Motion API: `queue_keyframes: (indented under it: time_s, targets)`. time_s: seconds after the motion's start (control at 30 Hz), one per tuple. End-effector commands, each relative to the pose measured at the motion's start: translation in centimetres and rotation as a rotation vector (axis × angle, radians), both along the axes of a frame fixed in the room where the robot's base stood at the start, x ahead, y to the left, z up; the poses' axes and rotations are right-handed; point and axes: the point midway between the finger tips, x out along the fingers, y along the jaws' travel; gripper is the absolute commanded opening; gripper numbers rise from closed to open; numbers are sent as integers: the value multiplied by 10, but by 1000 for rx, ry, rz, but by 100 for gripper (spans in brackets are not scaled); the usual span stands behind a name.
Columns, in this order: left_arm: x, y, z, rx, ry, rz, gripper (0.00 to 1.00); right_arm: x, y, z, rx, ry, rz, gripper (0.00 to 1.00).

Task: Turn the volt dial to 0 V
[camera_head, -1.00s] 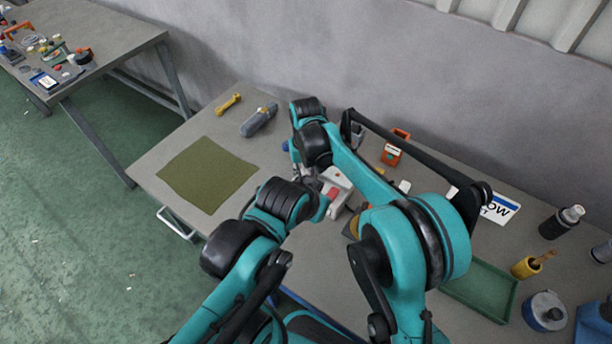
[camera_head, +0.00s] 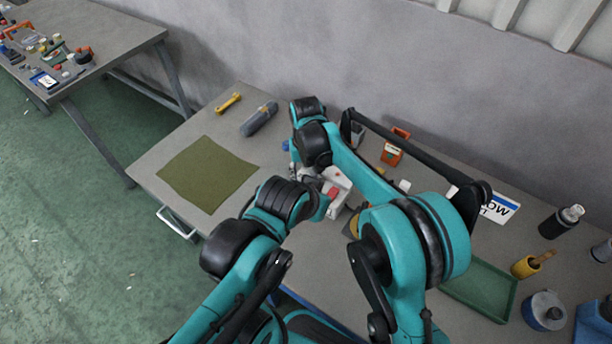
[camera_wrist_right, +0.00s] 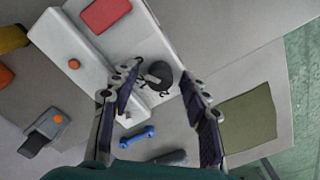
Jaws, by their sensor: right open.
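A white and grey device with a red panel (camera_head: 340,184) stands on the workbench, partly hidden by my arms in the head view. In the right wrist view its white face (camera_wrist_right: 125,45) carries a round dark dial (camera_wrist_right: 160,73) with a pale mark. My right gripper (camera_wrist_right: 160,78) is open, with one finger on each side of the dial in that view. I cannot tell whether either finger touches it. In the head view the right fingers are mostly hidden near the device. My left wrist (camera_head: 290,200) is just in front of the device; its fingers cannot be made out.
An olive mat (camera_head: 207,174) lies left of the device. Behind it are a yellow tool (camera_head: 228,103) and a dark grey cylinder (camera_head: 259,119). An orange box (camera_head: 392,153) stands behind my right arm. A green tray (camera_head: 480,288) is at the right. A blue object (camera_wrist_right: 137,136) lies near the device.

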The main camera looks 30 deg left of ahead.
Motion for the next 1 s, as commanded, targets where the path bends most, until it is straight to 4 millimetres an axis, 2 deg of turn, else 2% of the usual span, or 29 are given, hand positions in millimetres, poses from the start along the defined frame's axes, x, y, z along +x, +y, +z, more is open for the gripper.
queue_keyframes:
  time_s: [0.17, 0.5, 0.7, 1.0]
  targets:
    - [0, 0, 0, 0, 0, 0, 0, 0, 0, 10, 0, 0, 0, 46]
    - [0, 0, 0, 0, 0, 0, 0, 0, 0, 80, 0, 0, 0, 46]
    - [0, 0, 0, 0, 0, 0, 0, 0, 0, 110, 0, 0, 0, 46]
    - [0, 0, 0, 0, 0, 0, 0, 0, 0, 120, 0, 0, 0, 46]
